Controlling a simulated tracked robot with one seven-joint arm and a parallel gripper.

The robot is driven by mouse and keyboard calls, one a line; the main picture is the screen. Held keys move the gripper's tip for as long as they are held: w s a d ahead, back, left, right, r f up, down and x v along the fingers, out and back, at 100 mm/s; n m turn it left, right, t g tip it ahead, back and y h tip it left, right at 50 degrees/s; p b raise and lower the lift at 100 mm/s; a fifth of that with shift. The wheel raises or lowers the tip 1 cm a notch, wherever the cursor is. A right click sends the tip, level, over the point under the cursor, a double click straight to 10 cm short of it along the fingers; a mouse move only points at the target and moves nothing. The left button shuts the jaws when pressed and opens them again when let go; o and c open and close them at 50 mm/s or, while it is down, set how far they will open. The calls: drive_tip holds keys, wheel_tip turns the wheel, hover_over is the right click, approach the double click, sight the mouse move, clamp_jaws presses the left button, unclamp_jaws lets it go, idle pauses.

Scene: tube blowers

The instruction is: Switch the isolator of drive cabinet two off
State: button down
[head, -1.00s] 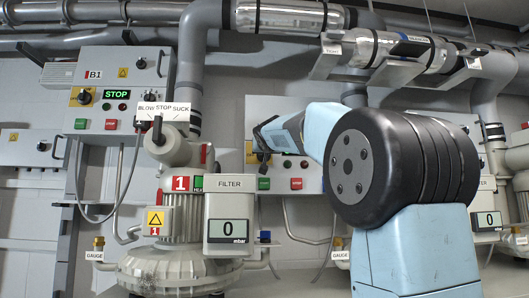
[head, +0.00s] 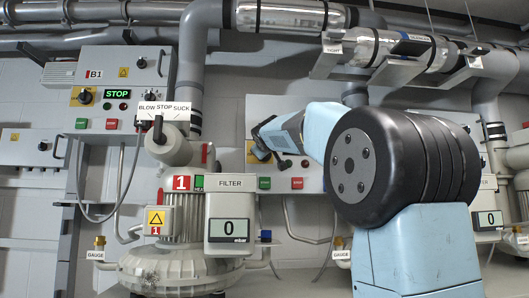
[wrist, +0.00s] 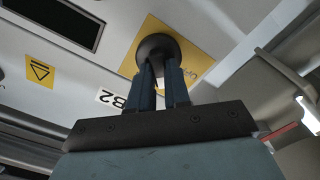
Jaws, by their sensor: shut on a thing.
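Drive cabinet two is the pale box marked B2 (wrist: 112,99) in the wrist view, where it appears tilted and upside down. Its isolator is a round black knob (wrist: 157,47) on a yellow plate (wrist: 201,44). My gripper (wrist: 161,72) is shut on the knob, with one dark finger on each side. A display window (wrist: 55,20) on the cabinet looks dark. In the head view, the cabinet front (head: 311,112) is partly hidden behind my arm. Part of the yellow plate shows there, but the knob's pointer position cannot be read.
Cabinet B1 (head: 145,75) at the left has a lit STOP display. A blower with a filter box (head: 231,230) stands in front, left of my arm. Pipes (head: 290,15) and brackets run above. Green and red buttons (head: 297,183) sit below the isolator.

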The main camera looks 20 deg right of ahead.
drive_tip(key=shift+w+a+f+n, duration=0.1)
drive_tip(key=shift+f+n, duration=0.1)
drive_tip(key=shift+n, duration=1.3)
drive_tip(key=shift+s+a+f+n, duration=0.1)
drive_tip(key=shift+f+n, duration=0.05)
drive_tip(key=shift+n, duration=1.35)
drive_tip(key=shift+w+f+n, duration=0.1)
drive_tip(key=shift+f+n, duration=0.1)
drive_tip(key=shift+n, duration=1.3)
drive_tip(key=shift+f, duration=0.1)
drive_tip(key=c, duration=1.1)
unclamp_jaws()
drive_tip(key=shift+r, duration=0.2)
drive_tip(key=v, duration=1.4)
drive_tip(key=shift+w, duration=0.1)
